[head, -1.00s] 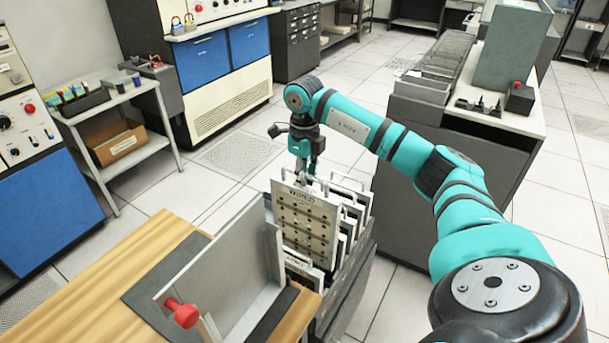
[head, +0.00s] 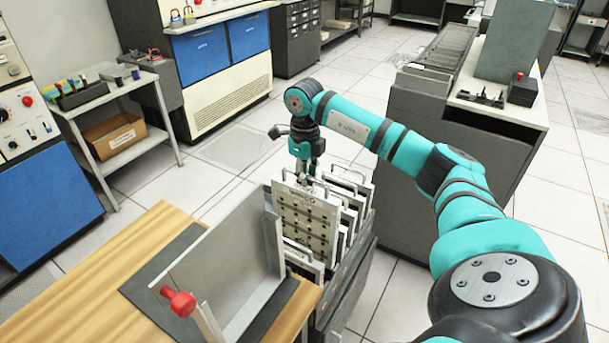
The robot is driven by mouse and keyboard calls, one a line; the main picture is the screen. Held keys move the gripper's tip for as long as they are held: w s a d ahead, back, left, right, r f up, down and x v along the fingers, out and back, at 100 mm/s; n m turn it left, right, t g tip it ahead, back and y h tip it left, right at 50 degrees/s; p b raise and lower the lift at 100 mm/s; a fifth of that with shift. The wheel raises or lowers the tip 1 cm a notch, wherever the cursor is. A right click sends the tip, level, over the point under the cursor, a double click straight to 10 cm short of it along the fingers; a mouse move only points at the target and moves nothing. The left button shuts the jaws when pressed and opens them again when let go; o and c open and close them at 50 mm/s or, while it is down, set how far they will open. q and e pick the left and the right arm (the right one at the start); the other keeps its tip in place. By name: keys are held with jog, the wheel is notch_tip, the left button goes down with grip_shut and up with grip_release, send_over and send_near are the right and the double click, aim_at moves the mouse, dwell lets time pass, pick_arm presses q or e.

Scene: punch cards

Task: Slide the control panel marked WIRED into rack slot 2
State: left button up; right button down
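The WIRED panel (head: 309,222), a pale metal plate with rows of dark holes, hangs upright beneath my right gripper (head: 304,182). The gripper is at the panel's top edge and seems shut on its handle; the fingertips are small and partly hidden. The panel is in front of the rack (head: 345,290), where several similar panels (head: 352,205) with handles stand in a row. Another panel (head: 303,262) shows below its lower edge. I cannot tell whether the held panel touches the rack, and the slot numbers cannot be read. My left gripper is not in view.
A grey angled stand (head: 225,265) with a red knob (head: 178,301) is close to the left of the panel, on a wooden table (head: 75,290). A grey counter (head: 445,140) stands behind my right arm. Open tiled floor lies beyond the rack.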

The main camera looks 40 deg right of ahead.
aim_at(304, 199)
jog(key=shift+f, duration=0.35)
dwell(0.4)
jog(key=shift+f, duration=0.1)
jog(key=shift+f+b, duration=2.15)
jog(key=shift+f, duration=1.2)
jog(key=shift+w, duration=0.1)
jog(key=shift+d, duration=0.1)
jog(key=shift+f, duration=0.1)
